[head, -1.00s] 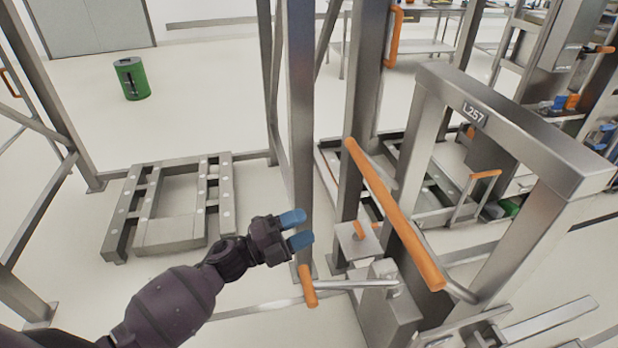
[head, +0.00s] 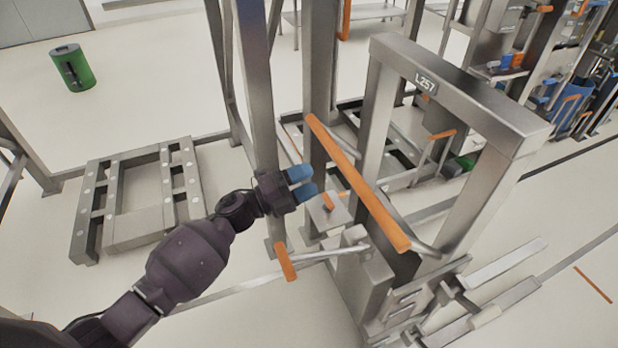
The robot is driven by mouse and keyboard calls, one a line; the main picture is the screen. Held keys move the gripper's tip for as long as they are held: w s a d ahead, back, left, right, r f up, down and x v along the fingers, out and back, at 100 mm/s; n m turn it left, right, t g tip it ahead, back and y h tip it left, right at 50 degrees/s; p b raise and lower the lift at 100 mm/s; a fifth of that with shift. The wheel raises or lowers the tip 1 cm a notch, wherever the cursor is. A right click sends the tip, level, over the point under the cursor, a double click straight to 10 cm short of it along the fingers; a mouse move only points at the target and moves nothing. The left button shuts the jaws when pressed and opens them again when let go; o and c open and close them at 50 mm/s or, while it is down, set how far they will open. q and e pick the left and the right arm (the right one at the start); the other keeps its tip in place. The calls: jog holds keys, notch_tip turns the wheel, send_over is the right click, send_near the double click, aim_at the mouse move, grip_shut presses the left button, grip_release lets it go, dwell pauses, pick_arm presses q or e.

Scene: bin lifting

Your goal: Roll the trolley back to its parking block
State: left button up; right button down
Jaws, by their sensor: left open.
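The trolley (head: 480,112) is a grey metal frame labelled L257, standing upright at the right of the middle. Its long orange push handle (head: 358,182) slants down towards the right. A smaller orange-tipped lever (head: 285,262) sticks out low on its left side. My left gripper (head: 303,183) has blue fingertips, is open and empty, and is just left of the push handle in the picture. I cannot tell how far apart they are in depth. A low grey slotted metal frame (head: 140,240) lies on the floor at the left. I cannot tell if it is the parking block.
Steel posts (head: 258,80) stand behind my left gripper. A green bin (head: 73,68) stands on the floor at the upper left. Racks with blue and orange parts (head: 575,95) fill the upper right.

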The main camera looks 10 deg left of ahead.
pick_arm(q)
jog(key=shift+w+d+r, duration=0.1)
jog(key=shift+w+d, duration=0.2)
jog(key=shift+d, duration=0.1)
grip_shut()
dwell(1.2)
jog(key=c, duration=1)
grip_release()
jog(key=shift+c, duration=0.2)
jog(key=o, duration=1)
jog(key=shift+o, duration=0.2)
jog(key=b+v, duration=0.1)
jog(key=v, duration=0.9)
jog(key=shift+s+a, duration=0.25)
jog(key=shift+a, duration=0.05)
